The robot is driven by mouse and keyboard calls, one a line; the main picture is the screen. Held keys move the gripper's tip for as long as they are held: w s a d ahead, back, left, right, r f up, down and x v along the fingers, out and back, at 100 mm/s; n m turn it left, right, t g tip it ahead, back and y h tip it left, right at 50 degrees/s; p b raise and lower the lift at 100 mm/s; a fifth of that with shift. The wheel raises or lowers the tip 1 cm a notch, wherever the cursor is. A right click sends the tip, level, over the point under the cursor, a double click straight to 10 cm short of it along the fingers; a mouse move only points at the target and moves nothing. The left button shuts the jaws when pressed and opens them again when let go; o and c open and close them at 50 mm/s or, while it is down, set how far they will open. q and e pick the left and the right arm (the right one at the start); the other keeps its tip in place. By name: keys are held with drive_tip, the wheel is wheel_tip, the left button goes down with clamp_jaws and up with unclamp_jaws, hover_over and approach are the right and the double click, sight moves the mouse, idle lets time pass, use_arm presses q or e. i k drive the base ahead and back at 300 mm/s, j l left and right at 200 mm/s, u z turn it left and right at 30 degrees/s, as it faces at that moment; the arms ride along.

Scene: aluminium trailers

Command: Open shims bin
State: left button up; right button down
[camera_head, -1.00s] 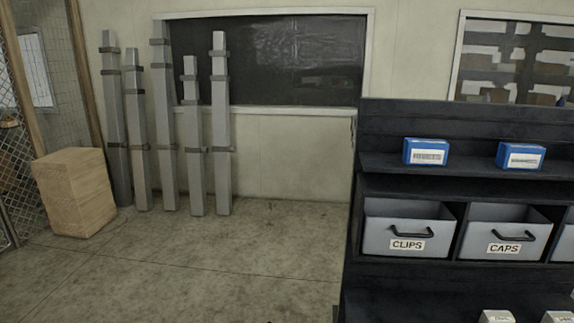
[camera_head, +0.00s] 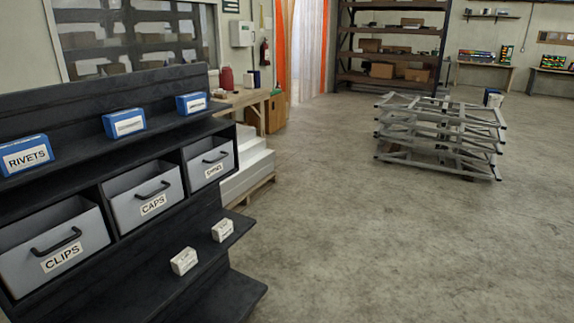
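The dark shelf rack (camera_head: 130,245) stands at the left of the head view and holds a row of three grey bins with black handles. The nearest bin is labelled CLIPS (camera_head: 55,250) and the middle one CAPS (camera_head: 147,198). The far right bin (camera_head: 210,163) has a small label that I cannot read clearly; it looks like the shims bin. All three bins sit in their compartments. Neither of my grippers is in view.
Blue boxes (camera_head: 125,122) stand on the upper shelf, one labelled RIVETS. Small white boxes (camera_head: 184,261) lie on the lower shelf. White stacked material on a pallet (camera_head: 247,170) is behind the rack. Stacked metal frames (camera_head: 440,135) stand at right. Concrete floor (camera_head: 400,250) between is clear.

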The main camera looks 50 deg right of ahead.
sight(207, 159)
drive_tip(key=z, duration=1.1)
